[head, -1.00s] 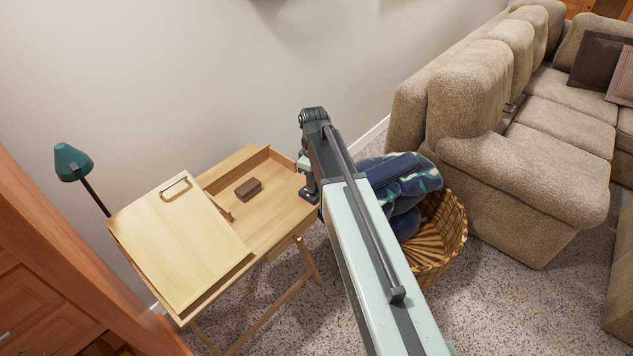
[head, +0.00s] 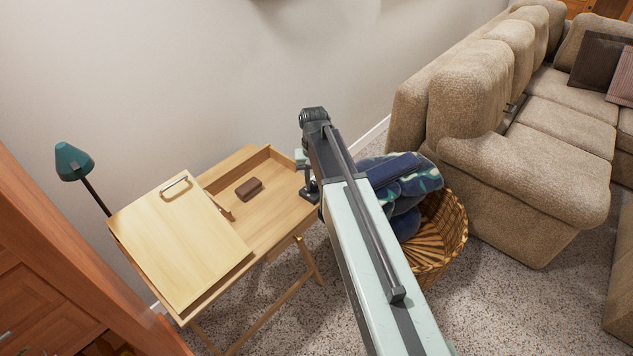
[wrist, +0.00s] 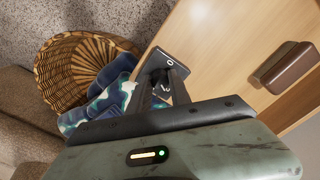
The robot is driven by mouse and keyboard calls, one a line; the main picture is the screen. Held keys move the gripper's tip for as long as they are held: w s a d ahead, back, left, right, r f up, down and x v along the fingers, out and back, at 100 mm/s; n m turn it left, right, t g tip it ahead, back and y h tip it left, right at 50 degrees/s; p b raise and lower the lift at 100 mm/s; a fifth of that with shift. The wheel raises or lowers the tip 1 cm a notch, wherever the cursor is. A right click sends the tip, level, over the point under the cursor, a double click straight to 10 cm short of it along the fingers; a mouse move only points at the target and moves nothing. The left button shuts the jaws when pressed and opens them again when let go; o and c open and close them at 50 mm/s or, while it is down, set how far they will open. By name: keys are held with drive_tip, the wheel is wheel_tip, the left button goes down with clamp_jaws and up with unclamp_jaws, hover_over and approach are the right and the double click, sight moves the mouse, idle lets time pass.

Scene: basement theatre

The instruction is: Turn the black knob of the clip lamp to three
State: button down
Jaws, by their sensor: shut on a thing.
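In the wrist view, my gripper (wrist: 163,88) is shut on a small black knob (wrist: 160,74). The knob stands on a dark-edged plate (wrist: 184,72) at the edge of the wooden desk. The fingers cover much of the knob and plate, and I cannot read any mark or number. In the head view, a teal lamp shade (head: 72,161) on a dark stem stands at the desk's far left. I cannot see how the plate and this lamp are joined. My arm hides the fingertips and knob in the head view.
The wooden desk (head: 290,209) has a raised lid and bears a brown box (head: 248,188), also in the wrist view (wrist: 290,66). A wicker basket (head: 443,250) with blue patterned cloth (head: 428,178) stands right of the desk. A beige sofa (head: 560,150) is beyond it.

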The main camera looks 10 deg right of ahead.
sight(314, 185)
drive_tip(key=m, duration=0.6)
drive_tip(key=shift+w, duration=0.1)
drive_tip(key=m, duration=0.6)
drive_tip(key=shift+m, duration=0.3)
drive_tip(key=shift+d, duration=0.1)
drive_tip(key=c, duration=1.2)
unclamp_jaws()
drive_tip(key=shift+r, duration=0.15)
wheel_tip(314, 185, up, 8)
drive_tip(key=p, duration=0.8)
drive_tip(key=shift+f, duration=0.2)
